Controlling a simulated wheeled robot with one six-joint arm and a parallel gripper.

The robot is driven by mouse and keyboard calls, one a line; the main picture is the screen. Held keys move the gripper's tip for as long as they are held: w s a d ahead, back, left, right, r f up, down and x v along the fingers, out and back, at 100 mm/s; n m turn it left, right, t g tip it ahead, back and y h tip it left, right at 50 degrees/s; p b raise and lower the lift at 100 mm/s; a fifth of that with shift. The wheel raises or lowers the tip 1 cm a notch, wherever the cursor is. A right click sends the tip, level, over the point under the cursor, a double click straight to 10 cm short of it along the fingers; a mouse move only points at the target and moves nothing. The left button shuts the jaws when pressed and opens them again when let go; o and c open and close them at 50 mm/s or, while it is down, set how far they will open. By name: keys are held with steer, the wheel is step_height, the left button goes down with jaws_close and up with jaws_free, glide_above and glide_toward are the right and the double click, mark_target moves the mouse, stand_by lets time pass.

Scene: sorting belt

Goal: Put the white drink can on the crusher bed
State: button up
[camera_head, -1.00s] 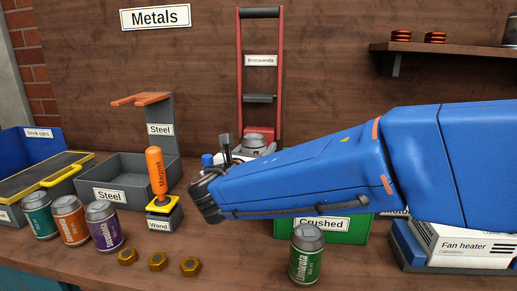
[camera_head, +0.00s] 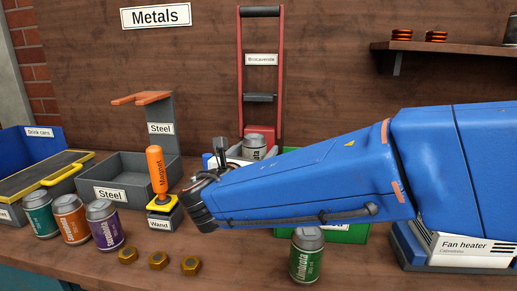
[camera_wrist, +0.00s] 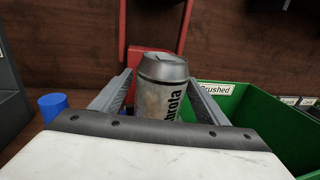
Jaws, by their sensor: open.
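The white drink can (camera_head: 254,148) stands upright at the foot of the red-framed crusher (camera_head: 241,70). In the wrist view the can (camera_wrist: 163,88), pale with a silver top and dark lettering, is between my two grey jaws, with a gap on each side. My gripper (camera_wrist: 158,98) is open and not clamped on it. In the head view my blue arm and wrist cover most of the crusher bed and the can's lower part. Only a pale grey edge of the bed (camera_head: 234,153) shows, so the can's contact with it is hidden.
A green Limbrota can (camera_head: 307,258) and several nuts (camera_head: 158,261) stand near the front. Several cans (camera_head: 104,228) are at left. The magnet wand (camera_head: 157,172), grey Steel bin (camera_head: 130,193) and green Crushed bin (camera_wrist: 230,92) are nearby. A blue cylinder (camera_wrist: 54,105) is left of my jaws.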

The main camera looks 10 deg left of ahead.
mark_target(250, 156)
steer(key=s+a, duration=0.1)
steer(key=s, duration=0.8)
steer(key=shift+s+a, duration=0.1)
steer(key=shift+a, duration=0.05)
